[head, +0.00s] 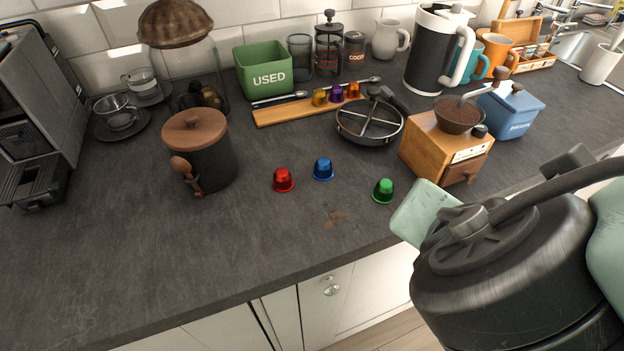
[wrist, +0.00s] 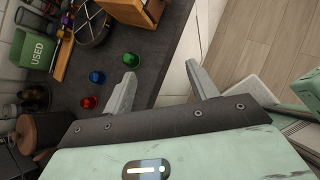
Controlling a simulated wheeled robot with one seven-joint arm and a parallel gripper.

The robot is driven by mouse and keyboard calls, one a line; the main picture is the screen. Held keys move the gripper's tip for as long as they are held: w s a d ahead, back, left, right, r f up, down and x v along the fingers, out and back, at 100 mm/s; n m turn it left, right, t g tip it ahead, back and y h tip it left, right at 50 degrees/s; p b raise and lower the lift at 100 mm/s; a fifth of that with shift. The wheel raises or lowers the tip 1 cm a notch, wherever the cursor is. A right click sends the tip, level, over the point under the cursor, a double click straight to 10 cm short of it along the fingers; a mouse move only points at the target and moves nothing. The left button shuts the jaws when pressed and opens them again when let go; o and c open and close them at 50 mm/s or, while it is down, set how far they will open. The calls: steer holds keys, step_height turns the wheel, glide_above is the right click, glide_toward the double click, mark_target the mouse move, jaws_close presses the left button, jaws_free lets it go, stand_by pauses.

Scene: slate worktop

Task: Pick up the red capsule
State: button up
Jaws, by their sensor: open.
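The red capsule (head: 283,180) stands on the slate worktop, left of a blue capsule (head: 323,168) and a green capsule (head: 383,190). In the wrist view the red capsule (wrist: 89,102) is left of the jaws, below the blue capsule (wrist: 97,76) and the green capsule (wrist: 131,60). My gripper (wrist: 160,82) is open and empty, its fingers apart over the worktop's front edge, away from the capsules. In the head view my arm is at the lower right and hides the fingers.
A dark canister with a wooden lid (head: 203,155) stands left of the red capsule. Behind are a round metal stand (head: 345,122), a wooden board (head: 270,115) with several capsules, and a green USED box (head: 263,70). A wooden grinder (head: 425,145) stands right. The front-left worktop is clear.

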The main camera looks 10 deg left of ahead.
steer(key=s+a+f+n+t+y+b, duration=0.2)
steer(key=a+f+n+t+y+b, duration=0.15)
steer(key=a+n, duration=0.35)
steer(key=n+y+b, duration=0.1)
steer(key=n+y, duration=0.3)
steer(key=y, duration=0.1)
glide_toward(284, 183)
steer(key=x, duration=0.3)
steer(key=shift+w+f+g+h+p, duration=0.25)
steer(key=shift+p, duration=0.15)
steer(key=shift+r+p+x, duration=0.15)
steer(key=shift+p+x, duration=0.1)
steer(key=shift+x, duration=1.15)
steer(key=shift+r+p+x, duration=0.15)
steer(key=shift+p+x, duration=0.05)
steer(key=shift+x, duration=1.15)
steer(key=shift+a, duration=0.2)
steer(key=c, duration=1.1)
